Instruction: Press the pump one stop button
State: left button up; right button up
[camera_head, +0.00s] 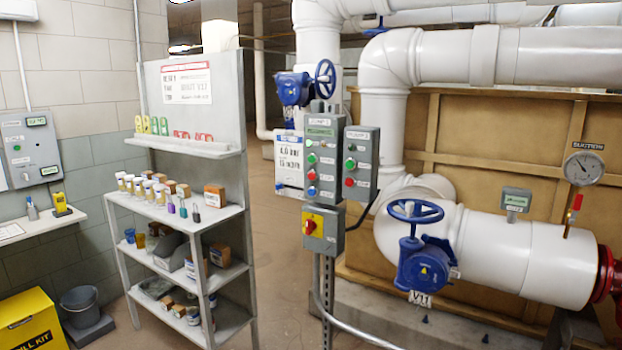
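A grey control box (321,160) stands on a post in the middle of the view. It has a small display at the top, with a green button (312,158), a red button (312,175) and a blue button (312,191) in a column below. A second grey box (361,163) is beside it on the right, with a green button (350,163) above a red button (350,182). Neither of my grippers is in view.
A box with a red-on-yellow switch (309,227) hangs below the control boxes. A blue valve handwheel (415,211) on white pipes (490,250) is to the right. A shelf rack (195,213) stands left. Open floor (277,290) lies between rack and post.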

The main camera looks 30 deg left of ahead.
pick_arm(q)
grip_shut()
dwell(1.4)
